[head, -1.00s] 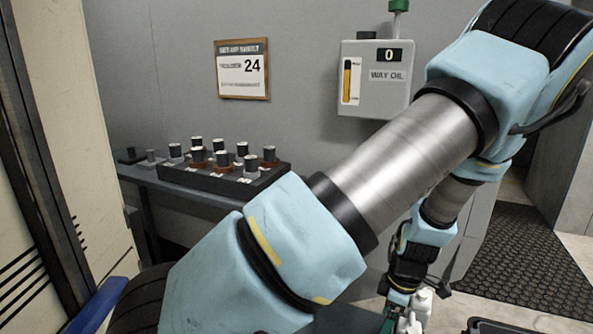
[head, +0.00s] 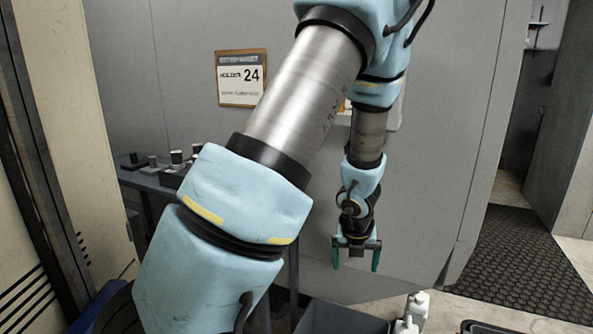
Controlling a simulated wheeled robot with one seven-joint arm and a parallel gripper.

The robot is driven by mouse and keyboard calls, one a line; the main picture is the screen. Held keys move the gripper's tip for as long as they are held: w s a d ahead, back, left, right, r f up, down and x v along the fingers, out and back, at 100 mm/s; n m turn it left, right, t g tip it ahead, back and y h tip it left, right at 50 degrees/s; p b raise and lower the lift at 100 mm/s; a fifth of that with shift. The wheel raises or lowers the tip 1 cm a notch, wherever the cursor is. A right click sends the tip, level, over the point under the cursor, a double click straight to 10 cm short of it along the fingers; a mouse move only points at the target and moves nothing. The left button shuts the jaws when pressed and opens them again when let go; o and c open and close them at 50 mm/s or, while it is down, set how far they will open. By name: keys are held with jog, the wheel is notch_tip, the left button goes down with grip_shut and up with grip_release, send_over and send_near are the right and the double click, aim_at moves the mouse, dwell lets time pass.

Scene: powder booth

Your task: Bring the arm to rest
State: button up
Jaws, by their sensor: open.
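My gripper (head: 356,264) hangs at the end of my arm, right of the middle in the head view. Its two green fingers point down and stand apart, with nothing between them. It is in front of the grey machine wall, above and to the left of the white bottles (head: 413,310). My light blue and steel arm crosses the middle of the view, bent over at the top.
A dark bin (head: 335,322) is at the bottom edge, below my gripper. A side table with dark holders (head: 177,158) is on the left, partly hidden by my arm. A framed sign (head: 242,78) hangs on the wall. A black floor mat (head: 520,262) lies right.

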jog(key=a+r+n+y+p, duration=0.1)
jog(key=a+r+n, duration=0.4)
jog(key=a+n, duration=0.4)
jog(key=a+r+n+y+p, duration=0.1)
jog(key=a+r+n, duration=0.45)
jog(key=n, duration=0.55)
jog(key=s+a+r+n+g, duration=0.1)
jog(key=s+a+r+n, duration=0.1)
jog(key=n, duration=0.6)
jog(key=s+a+r+n+h, duration=0.1)
jog(key=s+a+n, duration=0.3)
jog(key=n, duration=0.5)
jog(key=shift+s+a+r+g+p, duration=0.25)
jog(key=shift+s+r+g+p, duration=0.25)
jog(key=shift+s, duration=0.75)
jog(key=shift+r, duration=0.1)
